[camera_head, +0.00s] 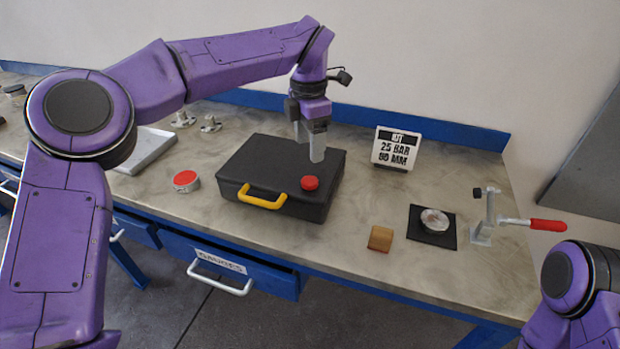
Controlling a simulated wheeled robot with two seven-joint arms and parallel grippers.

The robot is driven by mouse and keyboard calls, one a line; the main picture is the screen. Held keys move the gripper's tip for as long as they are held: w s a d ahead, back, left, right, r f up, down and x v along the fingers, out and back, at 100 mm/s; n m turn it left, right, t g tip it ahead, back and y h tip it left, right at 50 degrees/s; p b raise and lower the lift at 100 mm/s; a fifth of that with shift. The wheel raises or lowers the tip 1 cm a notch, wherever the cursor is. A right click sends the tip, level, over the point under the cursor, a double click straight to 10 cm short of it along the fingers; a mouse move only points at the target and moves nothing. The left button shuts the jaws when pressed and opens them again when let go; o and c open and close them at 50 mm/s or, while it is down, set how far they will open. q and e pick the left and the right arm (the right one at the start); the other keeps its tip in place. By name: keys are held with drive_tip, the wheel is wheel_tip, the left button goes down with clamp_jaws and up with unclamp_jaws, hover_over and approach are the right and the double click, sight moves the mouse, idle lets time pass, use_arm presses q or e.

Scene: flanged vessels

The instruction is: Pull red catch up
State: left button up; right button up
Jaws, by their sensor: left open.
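A black case (260,168) lies closed on the bench, with a yellow handle (262,198) on its front. A red round catch (310,183) sits on top of the case near its front right corner. My left gripper (316,155) points down over the case, a little behind and above the red catch, apart from it. It is open and its jaws look empty; the gap between the fingers is hard to see from here. My right arm shows only at the lower right, and its gripper is out of view.
A round red-topped tin (186,180) stands left of the case. To the right are a sign (396,148), a wooden block (380,238), a metal disc (434,219) on a black mat (418,238) and a clamp with a red handle (546,225). A drawer (230,270) is partly open below.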

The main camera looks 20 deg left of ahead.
sight(310, 180)
use_arm(q)
wheel_tip(310, 180, down, 10)
drive_tip(key=shift+w+r+p, duration=0.1)
drive_tip(key=shift+w+p, duration=0.05)
drive_tip(key=shift+p, duration=0.15)
clamp_jaws()
wheel_tip(310, 180, up, 2)
drive_tip(key=shift+p, duration=1.2)
unclamp_jaws()
